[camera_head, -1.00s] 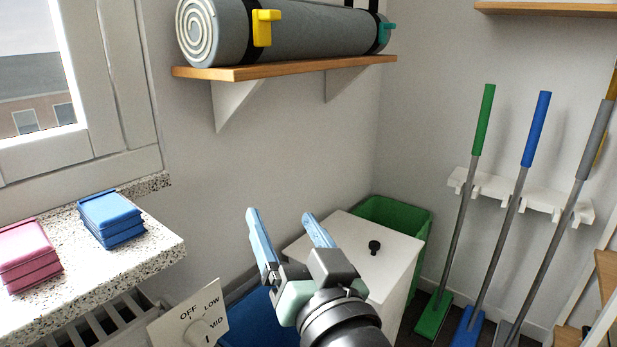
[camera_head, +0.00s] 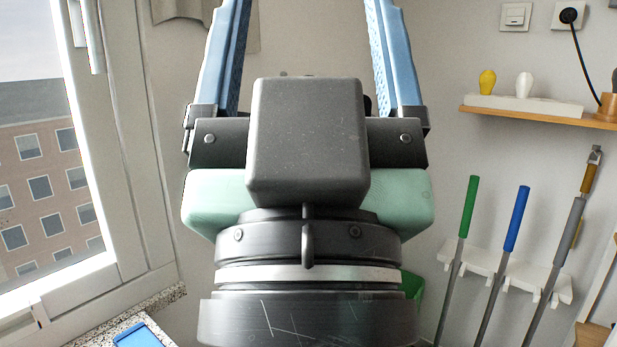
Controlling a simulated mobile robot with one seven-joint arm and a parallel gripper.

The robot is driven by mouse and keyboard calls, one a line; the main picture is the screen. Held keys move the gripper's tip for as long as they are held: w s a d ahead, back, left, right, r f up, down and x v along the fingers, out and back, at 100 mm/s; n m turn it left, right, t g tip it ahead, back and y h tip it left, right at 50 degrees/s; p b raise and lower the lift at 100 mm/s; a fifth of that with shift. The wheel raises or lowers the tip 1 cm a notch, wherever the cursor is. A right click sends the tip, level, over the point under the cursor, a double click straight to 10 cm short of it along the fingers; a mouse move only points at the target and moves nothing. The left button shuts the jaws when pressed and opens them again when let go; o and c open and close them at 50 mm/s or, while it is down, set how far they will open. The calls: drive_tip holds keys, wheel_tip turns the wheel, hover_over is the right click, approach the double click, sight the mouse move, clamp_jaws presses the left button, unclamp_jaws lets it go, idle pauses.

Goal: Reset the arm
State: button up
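My gripper (camera_head: 305,55) fills the middle of the head view, close to the camera and pointing up. Its two blue fingers stand wide apart with nothing between them, so it is open and empty. The upper ends of the fingers run to the top edge of the picture. My wrist hides much of the back wall and what lies below it.
A window (camera_head: 50,170) is at left above a speckled sill (camera_head: 140,318) with a blue item (camera_head: 140,335). At right, green-, blue- and grey-handled tools (camera_head: 515,220) hang on a white rack (camera_head: 500,270). Above is a wooden shelf (camera_head: 540,117) with bulbs.

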wheel_tip(320, 180, up, 19)
drive_tip(key=p, duration=1.7)
drive_tip(key=shift+r, duration=0.1)
drive_tip(key=shift+c, duration=0.2)
